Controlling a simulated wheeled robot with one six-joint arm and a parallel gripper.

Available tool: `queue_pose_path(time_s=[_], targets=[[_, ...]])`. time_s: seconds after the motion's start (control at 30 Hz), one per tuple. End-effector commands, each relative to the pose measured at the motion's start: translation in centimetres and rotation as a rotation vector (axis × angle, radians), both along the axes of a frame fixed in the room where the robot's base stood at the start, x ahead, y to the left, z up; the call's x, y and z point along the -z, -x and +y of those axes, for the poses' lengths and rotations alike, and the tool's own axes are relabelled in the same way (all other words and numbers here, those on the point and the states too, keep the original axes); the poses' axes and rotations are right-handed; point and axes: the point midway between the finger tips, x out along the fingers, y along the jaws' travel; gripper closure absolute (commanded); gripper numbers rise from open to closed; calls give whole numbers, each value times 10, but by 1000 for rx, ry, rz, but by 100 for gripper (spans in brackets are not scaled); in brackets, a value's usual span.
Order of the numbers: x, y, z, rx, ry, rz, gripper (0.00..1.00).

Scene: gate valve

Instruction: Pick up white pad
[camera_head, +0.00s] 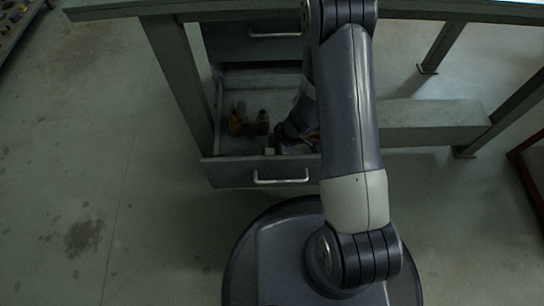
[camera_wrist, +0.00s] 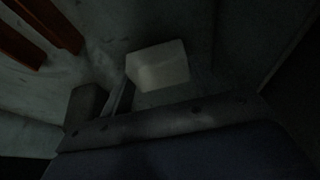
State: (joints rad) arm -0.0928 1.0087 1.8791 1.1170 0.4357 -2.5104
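The white pad (camera_wrist: 157,65) is a small pale block in the upper middle of the wrist view, lying on the grey drawer floor. A small pale patch that looks like the same pad (camera_head: 269,151) shows in the head view near the drawer's front wall. My gripper (camera_head: 286,141) is down inside the open drawer (camera_head: 236,147), close beside the pad. In the wrist view, dark gripper parts (camera_wrist: 103,101) lie just below and left of the pad. The picture is too dark to tell finger spacing or contact. My forearm hides the drawer's right part.
An amber bottle (camera_head: 236,122) and a darker bottle (camera_head: 262,122) stand in the drawer, left of my gripper. Reddish-brown bars (camera_wrist: 42,27) show at the wrist view's upper left. The drawer's front wall with its handle (camera_head: 281,181) and the workbench (camera_head: 180,8) above bound the space.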

Motion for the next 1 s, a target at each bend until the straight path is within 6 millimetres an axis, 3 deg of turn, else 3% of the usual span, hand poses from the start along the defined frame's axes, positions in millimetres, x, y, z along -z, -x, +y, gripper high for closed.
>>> queue_pose_path(time_s=[0.27, 0.57, 1.0], targets=[[0, 0, 0, 0, 0, 0, 64], [-7, 0, 0, -1, 0, -2, 64], [-88, -1, 0, -2, -1, -4, 64]])
